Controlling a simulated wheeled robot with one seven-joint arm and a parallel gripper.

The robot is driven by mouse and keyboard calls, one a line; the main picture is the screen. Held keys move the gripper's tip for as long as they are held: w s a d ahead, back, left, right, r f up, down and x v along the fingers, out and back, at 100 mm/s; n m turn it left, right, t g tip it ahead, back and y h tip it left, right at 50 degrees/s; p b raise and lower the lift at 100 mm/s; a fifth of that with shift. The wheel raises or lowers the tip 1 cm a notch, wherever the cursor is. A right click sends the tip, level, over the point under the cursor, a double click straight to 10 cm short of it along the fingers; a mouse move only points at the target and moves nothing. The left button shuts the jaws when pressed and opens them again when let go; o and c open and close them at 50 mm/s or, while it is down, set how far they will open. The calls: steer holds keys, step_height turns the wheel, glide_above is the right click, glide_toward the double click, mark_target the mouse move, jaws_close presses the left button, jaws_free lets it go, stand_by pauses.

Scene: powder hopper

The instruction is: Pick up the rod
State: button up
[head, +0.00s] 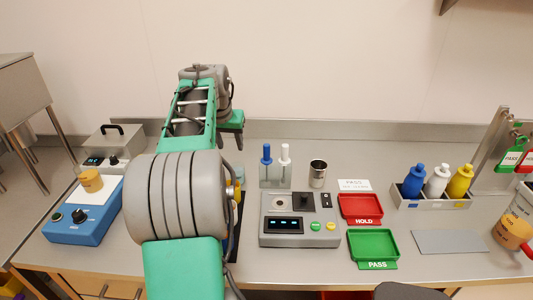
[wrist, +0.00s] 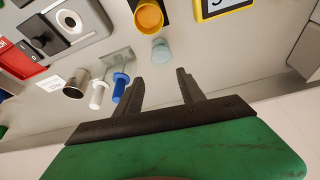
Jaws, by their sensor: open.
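Two slim upright tools stand in a clear-grey holder (head: 275,178) at the back of the bench, one with a blue handle (head: 266,153) and one with a white handle (head: 285,152). I cannot tell which of them is the rod. In the wrist view the blue handle (wrist: 119,88) and the white handle (wrist: 97,95) are just left of my gripper (wrist: 160,84). My gripper is open, with nothing between its fingers. The blue handle is close to the left finger, and I see no grip on it. In the head view my arm hides the gripper's fingers.
A metal cup (head: 318,174) stands right of the holder, behind a grey device (head: 299,225). Red (head: 361,221) and green (head: 374,262) trays and a bottle rack (head: 432,202) are further right. An orange cup (wrist: 149,16) and pale cylinder (wrist: 161,52) are ahead of the fingers.

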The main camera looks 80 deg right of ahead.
steer(key=m, duration=0.2)
glide_above(267, 160)
steer(key=a, duration=0.1)
steer(key=shift+w+f+g, duration=0.1)
steer(key=shift+w+g, duration=0.2)
steer(key=shift+w, duration=0.1)
steer(key=p+x, duration=0.1)
steer(key=x, duration=0.6)
steer(key=shift+s+a+f+p, duration=0.1)
steer(key=shift+a+f+p, duration=0.05)
steer(key=shift+p, duration=0.25)
steer(key=shift+c, duration=0.6)
jaws_close()
